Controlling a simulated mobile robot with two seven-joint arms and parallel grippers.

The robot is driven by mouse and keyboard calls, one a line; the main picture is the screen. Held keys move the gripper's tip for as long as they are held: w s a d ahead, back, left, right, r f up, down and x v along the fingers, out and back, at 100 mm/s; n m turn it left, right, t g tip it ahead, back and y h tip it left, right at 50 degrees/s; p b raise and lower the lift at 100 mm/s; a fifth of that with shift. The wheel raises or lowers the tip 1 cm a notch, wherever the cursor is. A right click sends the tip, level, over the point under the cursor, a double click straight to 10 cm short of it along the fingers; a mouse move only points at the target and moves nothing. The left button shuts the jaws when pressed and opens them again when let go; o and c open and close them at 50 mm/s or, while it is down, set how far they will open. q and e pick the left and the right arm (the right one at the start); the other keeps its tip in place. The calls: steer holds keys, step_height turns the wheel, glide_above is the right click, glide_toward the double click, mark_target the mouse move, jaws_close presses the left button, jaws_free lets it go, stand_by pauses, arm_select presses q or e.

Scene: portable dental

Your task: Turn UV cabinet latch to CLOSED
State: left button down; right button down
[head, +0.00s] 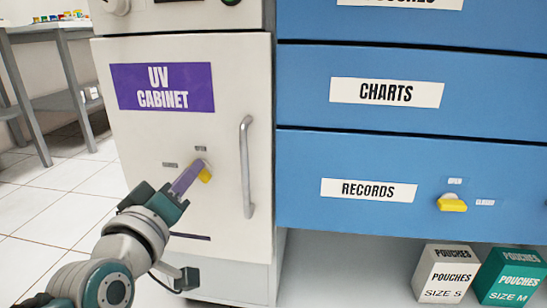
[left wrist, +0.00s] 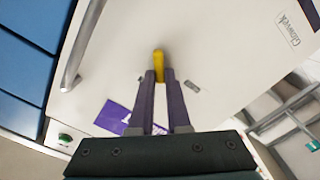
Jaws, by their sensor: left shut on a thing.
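The UV cabinet (head: 225,100) is a white door with a purple "UV CABINET" sign (head: 163,87) and a vertical metal handle (head: 247,165). Its yellow latch (head: 206,174) sits left of the handle, partly hidden by my left gripper (head: 198,168). Small grey labels stand above the latch (head: 201,149) and to its left (head: 170,165); their text is too small to read surely. In the left wrist view the purple fingers (left wrist: 159,78) are shut on the yellow latch (left wrist: 159,60). My right gripper is not in view.
Blue drawers marked CHARTS and RECORDS (head: 300,222) stand to the right. The RECORDS drawer has its own yellow latch (head: 452,204). A white pouch box (head: 447,275) and a teal one (head: 507,280) stand below. A grey table (head: 65,100) is at far left.

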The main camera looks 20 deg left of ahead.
arm_select(q)
steer(key=n, duration=0.6)
steer(key=f+n, duration=0.1)
steer(key=n, duration=0.2)
steer(key=shift+a+n, duration=0.2)
steer(key=shift+n, duration=0.1)
stand_by(0.3)
steer(key=c, duration=0.9)
jaws_free()
steer(key=shift+r, duration=0.1)
steer(key=shift+p+v, duration=1.75)
steer(key=shift+v, duration=3.25)
